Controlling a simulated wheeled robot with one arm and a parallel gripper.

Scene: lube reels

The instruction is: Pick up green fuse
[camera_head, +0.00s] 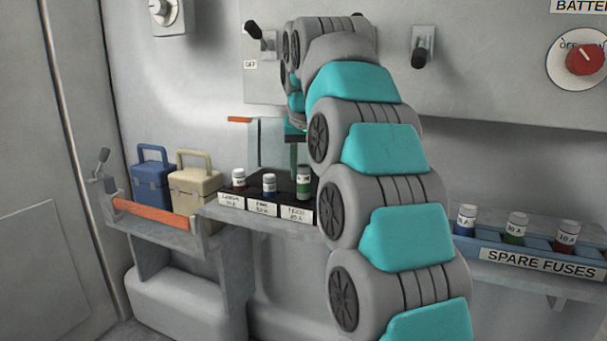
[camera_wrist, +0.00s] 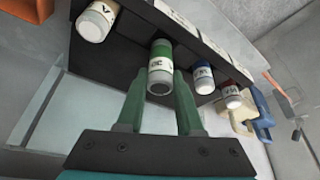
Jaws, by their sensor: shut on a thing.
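A green fuse (camera_head: 303,184) with a white label and pale cap stands upright at the black fuse holder (camera_head: 252,206), right of the blue fuse (camera_head: 269,185) and the red fuse (camera_head: 238,179). My gripper (camera_head: 298,167) is at the green fuse, partly hidden by my arm. In the wrist view my green fingers (camera_wrist: 162,74) are shut on the green fuse (camera_wrist: 160,60), one on each side. I cannot tell whether its base is seated or slightly raised.
Another pale-capped fuse (camera_wrist: 97,20) shows in the wrist view. A blue spare-fuse tray (camera_head: 540,262) with several fuses is at right. Blue (camera_head: 153,178) and beige (camera_head: 194,188) boxes stand left behind an orange bar (camera_head: 152,213). A panel with switches (camera_head: 423,47) is above.

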